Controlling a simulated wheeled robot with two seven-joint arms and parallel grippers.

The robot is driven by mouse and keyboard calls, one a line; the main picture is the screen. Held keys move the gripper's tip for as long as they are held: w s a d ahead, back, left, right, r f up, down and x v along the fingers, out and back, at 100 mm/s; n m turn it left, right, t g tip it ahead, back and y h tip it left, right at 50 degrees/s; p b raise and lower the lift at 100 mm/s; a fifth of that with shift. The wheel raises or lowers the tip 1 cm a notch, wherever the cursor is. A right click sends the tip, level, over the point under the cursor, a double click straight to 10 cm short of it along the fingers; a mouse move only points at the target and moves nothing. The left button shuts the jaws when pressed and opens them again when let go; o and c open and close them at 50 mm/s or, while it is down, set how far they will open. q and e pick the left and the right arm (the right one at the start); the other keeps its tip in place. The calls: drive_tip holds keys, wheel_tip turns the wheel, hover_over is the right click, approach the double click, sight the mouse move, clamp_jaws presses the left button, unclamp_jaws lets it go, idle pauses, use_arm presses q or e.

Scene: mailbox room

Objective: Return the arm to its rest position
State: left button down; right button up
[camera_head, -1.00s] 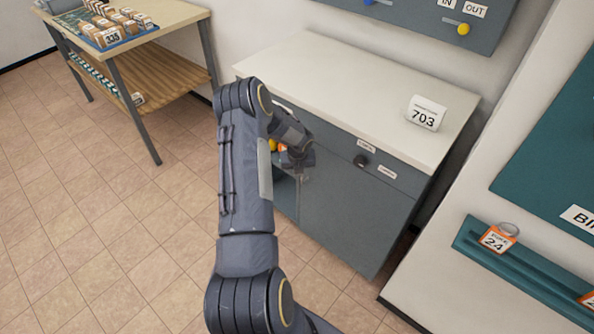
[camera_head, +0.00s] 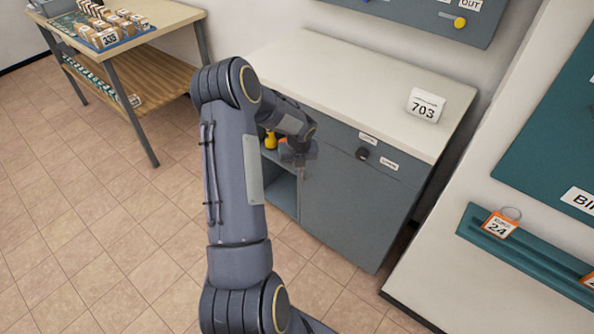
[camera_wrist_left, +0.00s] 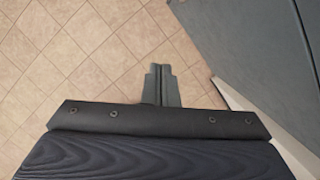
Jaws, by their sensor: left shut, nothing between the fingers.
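My left arm (camera_head: 232,160) reaches up from the bottom of the head view and bends at the elbow toward the cabinet. My left gripper (camera_head: 298,160) is in front of the grey cabinet, beside its open compartment, and is partly hidden by its own wrist. In the left wrist view the left gripper's fingers (camera_wrist_left: 161,85) are together with nothing between them, above the tiled floor. My right gripper is not in view.
The grey cabinet (camera_head: 355,205) has a pale top (camera_head: 330,75) bearing a 703 sign (camera_head: 425,105). A yellow object (camera_head: 270,140) shows at its open compartment (camera_head: 281,187). A wooden table (camera_head: 165,80) stands at left. A teal rail (camera_head: 530,255) is on the right. Floor at left is clear.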

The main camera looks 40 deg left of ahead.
use_arm(q)
drive_tip(key=shift+v, duration=1.45)
